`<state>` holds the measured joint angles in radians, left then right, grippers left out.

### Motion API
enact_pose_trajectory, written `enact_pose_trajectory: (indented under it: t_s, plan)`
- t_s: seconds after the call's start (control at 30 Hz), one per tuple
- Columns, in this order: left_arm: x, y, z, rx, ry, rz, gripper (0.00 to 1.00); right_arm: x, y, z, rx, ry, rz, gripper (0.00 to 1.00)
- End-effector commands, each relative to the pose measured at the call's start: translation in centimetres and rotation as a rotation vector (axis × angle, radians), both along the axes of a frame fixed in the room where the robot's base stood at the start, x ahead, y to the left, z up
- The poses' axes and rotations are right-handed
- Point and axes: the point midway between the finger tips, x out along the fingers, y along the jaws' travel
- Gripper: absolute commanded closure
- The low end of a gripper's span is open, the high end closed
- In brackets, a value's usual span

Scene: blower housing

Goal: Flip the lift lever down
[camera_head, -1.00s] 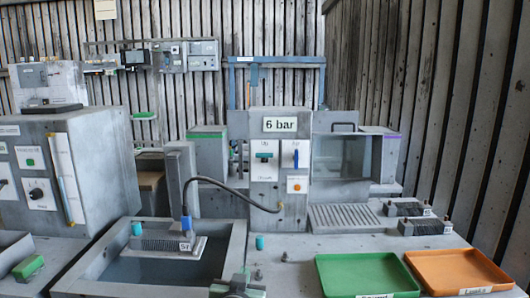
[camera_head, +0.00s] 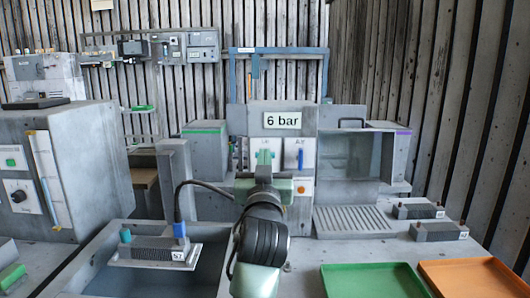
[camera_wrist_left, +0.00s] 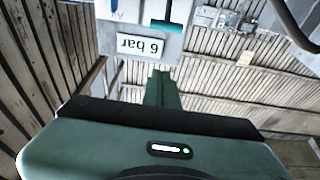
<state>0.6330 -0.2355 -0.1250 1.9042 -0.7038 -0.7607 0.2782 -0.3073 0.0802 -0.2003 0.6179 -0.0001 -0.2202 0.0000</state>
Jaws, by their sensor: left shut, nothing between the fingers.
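The lift lever has a teal crossbar handle (camera_wrist_left: 167,26) on a dark stem. In the wrist view, which is upside down, the handle lies toward the "6 bar" label (camera_wrist_left: 142,47). In the head view it sits on the left white plate of the grey control panel and is largely hidden by my gripper. My left gripper (camera_head: 264,160) is in front of that plate, shut and empty. Its green fingers (camera_wrist_left: 161,80) point toward the panel in the wrist view, with a gap in the picture between fingertips and handle. My right gripper is not in view.
A blue lever (camera_head: 300,158) and an orange button (camera_head: 301,189) are just right of my gripper. A dark hose (camera_head: 205,185) runs behind my arm from the sink fixture (camera_head: 155,250). Green (camera_head: 370,282) and orange (camera_head: 470,275) trays lie front right.

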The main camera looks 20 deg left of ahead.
Motion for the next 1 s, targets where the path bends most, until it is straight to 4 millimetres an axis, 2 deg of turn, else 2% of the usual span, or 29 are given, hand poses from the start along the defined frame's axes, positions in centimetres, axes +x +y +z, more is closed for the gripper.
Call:
enact_pose_trajectory:
  t_s: [0.13,0.23,0.63,0.7,0.8,1.0]
  plan:
    - [0.7,0.2,0.3,0.002,0.001,0.001,1.0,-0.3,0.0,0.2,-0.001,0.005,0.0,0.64]
    - [1.9,0.6,0.8,0.004,0.001,0.001,1.0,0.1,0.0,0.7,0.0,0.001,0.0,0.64]
    - [9.5,2.8,3.0,0.001,0.001,0.002,1.0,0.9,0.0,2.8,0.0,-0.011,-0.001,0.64]
    - [9.3,2.7,1.1,0.0,0.007,0.001,1.0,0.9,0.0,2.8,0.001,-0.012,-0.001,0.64]
    - [9.1,2.7,-0.2,0.0,0.005,0.0,1.0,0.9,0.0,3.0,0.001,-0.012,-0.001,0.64]
    - [9.0,2.6,-1.3,0.0,0.002,0.0,1.0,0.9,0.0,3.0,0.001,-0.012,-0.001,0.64]
